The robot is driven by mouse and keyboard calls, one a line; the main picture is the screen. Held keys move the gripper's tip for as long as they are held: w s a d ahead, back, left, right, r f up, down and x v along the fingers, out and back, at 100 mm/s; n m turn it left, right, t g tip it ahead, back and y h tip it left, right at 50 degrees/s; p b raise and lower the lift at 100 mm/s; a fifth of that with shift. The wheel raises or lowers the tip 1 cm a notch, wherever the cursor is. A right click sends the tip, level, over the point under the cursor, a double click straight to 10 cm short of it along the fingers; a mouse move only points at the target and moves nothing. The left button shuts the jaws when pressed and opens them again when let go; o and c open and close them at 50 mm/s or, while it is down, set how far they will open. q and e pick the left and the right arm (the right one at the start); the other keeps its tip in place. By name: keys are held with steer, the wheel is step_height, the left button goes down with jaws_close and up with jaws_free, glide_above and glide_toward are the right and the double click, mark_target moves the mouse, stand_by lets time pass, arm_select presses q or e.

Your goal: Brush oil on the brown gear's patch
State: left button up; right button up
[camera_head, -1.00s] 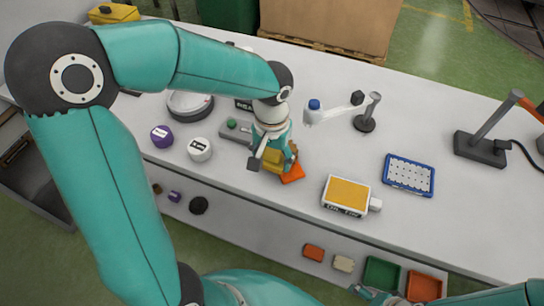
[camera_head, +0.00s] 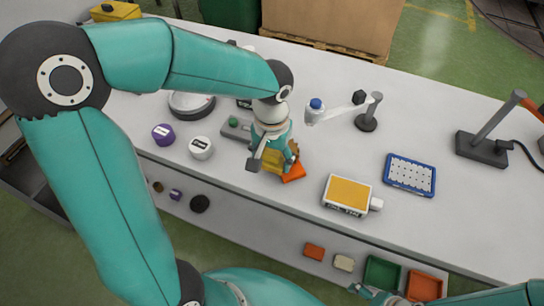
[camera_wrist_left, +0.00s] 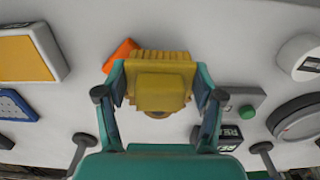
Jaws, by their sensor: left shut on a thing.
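My left gripper (camera_head: 272,163) points down over the table and is shut on a yellow, ribbed block-like thing (camera_head: 271,158). The block fills the middle of the left wrist view (camera_wrist_left: 160,82), with a finger on each side. A brown rounded part (camera_wrist_left: 158,114) shows just below the block there. I cannot tell whether it is the brown gear, and no patch shows. An orange piece (camera_head: 293,171) lies at the block's side, partly hidden. A box with a yellow-orange top (camera_head: 348,193) stands to the right. My right gripper (camera_head: 365,291) shows only partly at the bottom edge.
A round turntable-like dish (camera_head: 190,104), a purple round piece (camera_head: 163,134) and a white one (camera_head: 201,148) are to the left. A blue-capped bottle (camera_head: 315,109) and a blue tray (camera_head: 410,175) are to the right. Small bins (camera_head: 382,273) sit below the front edge.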

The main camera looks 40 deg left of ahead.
arm_select(q)
steer(key=shift+r+p, duration=2.25)
steer(key=shift+r, duration=1)
steer(key=shift+f, duration=0.1)
